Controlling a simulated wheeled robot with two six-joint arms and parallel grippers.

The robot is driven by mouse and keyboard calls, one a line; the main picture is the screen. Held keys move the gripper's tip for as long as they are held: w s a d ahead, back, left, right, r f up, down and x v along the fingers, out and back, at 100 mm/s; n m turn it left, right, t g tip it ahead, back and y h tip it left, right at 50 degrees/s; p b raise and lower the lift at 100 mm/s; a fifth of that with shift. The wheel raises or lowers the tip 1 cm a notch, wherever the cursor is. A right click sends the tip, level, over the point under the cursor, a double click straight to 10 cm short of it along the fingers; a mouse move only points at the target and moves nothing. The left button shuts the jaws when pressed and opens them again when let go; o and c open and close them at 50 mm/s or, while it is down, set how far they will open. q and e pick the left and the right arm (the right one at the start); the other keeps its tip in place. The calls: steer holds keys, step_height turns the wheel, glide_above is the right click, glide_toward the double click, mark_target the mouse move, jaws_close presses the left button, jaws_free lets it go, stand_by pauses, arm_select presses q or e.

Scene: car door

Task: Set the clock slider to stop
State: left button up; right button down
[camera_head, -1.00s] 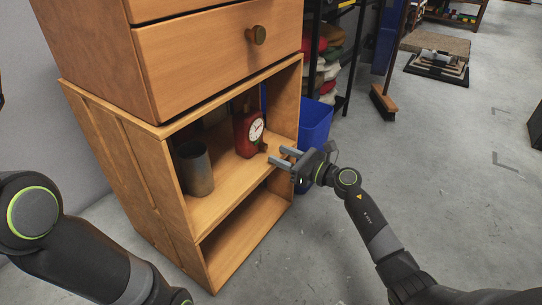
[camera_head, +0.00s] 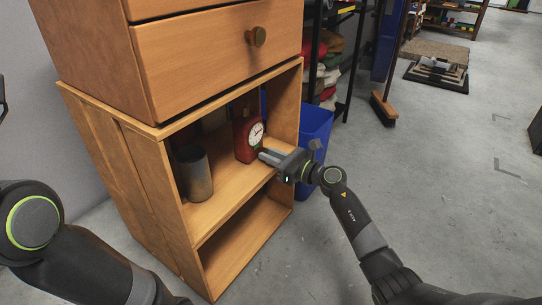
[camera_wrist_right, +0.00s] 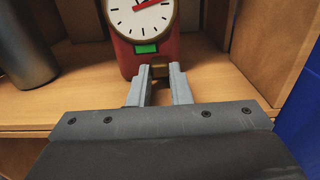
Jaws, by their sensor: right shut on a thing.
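A red clock (camera_head: 247,138) with a round white face stands on the upper shelf of the wooden cabinet. In the right wrist view the clock (camera_wrist_right: 152,55) shows a green patch below its face. The slider (camera_wrist_right: 157,71) sits low on the clock's front, mostly hidden between my fingers. My right gripper (camera_head: 264,154) reaches in from the right with its fingertips at the clock's lower front. In the right wrist view my right gripper (camera_wrist_right: 159,76) is shut on the slider. My left arm shows at the left edge, but its gripper's fingers are not visible.
A grey metal cup (camera_head: 195,173) stands on the same shelf, left of the clock. The cabinet's side wall (camera_head: 286,110) is close on the right. A blue bin (camera_head: 315,128) stands beside the cabinet. A drawer with a knob (camera_head: 256,37) is above.

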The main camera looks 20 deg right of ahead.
steer(key=shift+s+a+r+p, duration=0.1)
steer(key=shift+s+a+p, duration=0.4)
steer(key=shift+p, duration=0.3)
steer(key=shift+s+a+p, duration=0.3)
steer(key=shift+a+p, duration=0.1)
steer(key=shift+a, duration=0.1)
steer(key=c, duration=1.3)
jaws_free()
